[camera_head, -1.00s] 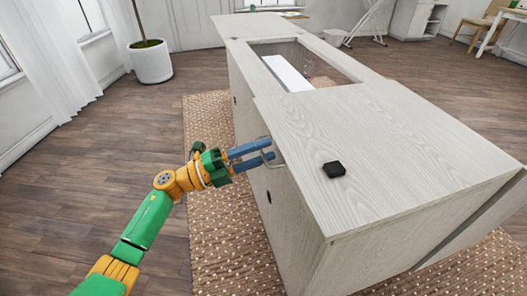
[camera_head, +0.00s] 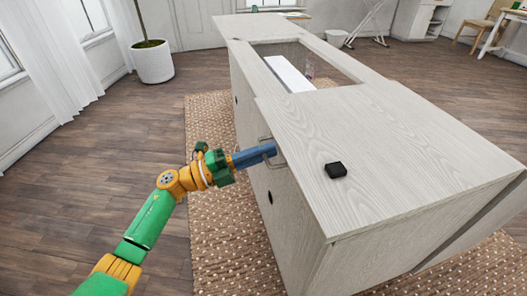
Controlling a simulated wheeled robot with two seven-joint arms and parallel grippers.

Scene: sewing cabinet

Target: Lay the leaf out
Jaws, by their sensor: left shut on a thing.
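The pale wood-grain sewing cabinet (camera_head: 410,140) stands on a rug, with a rectangular opening in its top. A metal handle (camera_head: 262,139) shows on its left side, just under the top's edge. My left gripper (camera_head: 272,150) is at this handle with its blue fingers together, shut on it; the fingers partly hide the handle. A separate panel (camera_head: 480,230) hangs along the cabinet's right side below the top; I cannot tell for sure whether it is the leaf. My right gripper is not in view.
A white piece (camera_head: 288,74) shows in the opening. The dotted rug (camera_head: 215,235) lies around the cabinet. A potted plant (camera_head: 152,62) stands at the back left. Wooden floor to the left is clear.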

